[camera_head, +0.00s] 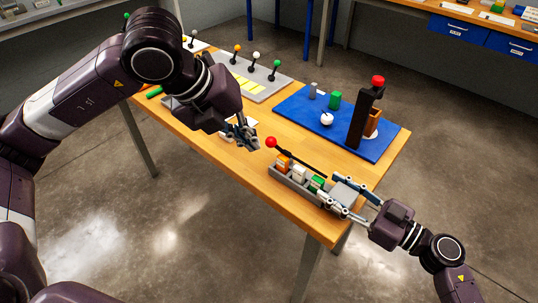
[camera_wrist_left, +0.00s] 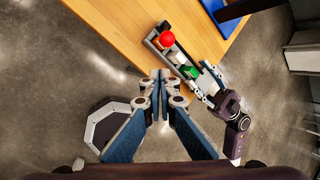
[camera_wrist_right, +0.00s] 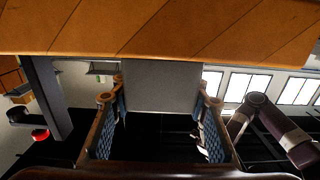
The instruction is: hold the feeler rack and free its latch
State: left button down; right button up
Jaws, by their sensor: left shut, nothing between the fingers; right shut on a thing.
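The feeler rack (camera_head: 297,184) is a grey tray near the table's front edge, with orange, white and green blocks in it. A black latch lever (camera_head: 300,159) with a red ball (camera_head: 271,142) at its end lies along it. My right gripper (camera_head: 339,197) is shut on the rack's grey right end, a plain grey face (camera_wrist_right: 160,85) between its fingers in the right wrist view. My left gripper (camera_head: 256,146) is shut and empty just left of the red ball, apart from it. In the left wrist view the closed fingertips (camera_wrist_left: 160,76) are below the ball (camera_wrist_left: 167,40).
A grey board (camera_head: 262,92) with several knobbed levers stands further back left. Bare wood lies between.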

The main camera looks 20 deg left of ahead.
pick_arm(q)
jog(key=s+d+f+n+g+h, duration=0.55)
jog(key=s+f+g+h, duration=0.2)
jog(key=s+g, duration=0.3)
jog(key=w+a+f+n+t+h, duration=0.4)
jog(key=a+n+t, duration=0.4)
jog(key=n, duration=0.6)
jog(key=w+a+f+n+t+h, duration=0.4)
jog(key=a+n+t, duration=0.4)
jog(key=n+t, duration=0.3)
jog(key=w+n, duration=0.1)
jog(key=n, duration=0.3)
jog(key=shift+w+a+h, duration=0.15)
jog(key=shift+a+h, duration=0.2)
jog(key=shift+a, duration=0.05)
jog(key=x, duration=1.4)
jog(key=shift+r+n, duration=0.15)
jog(key=shift+n, duration=0.1)
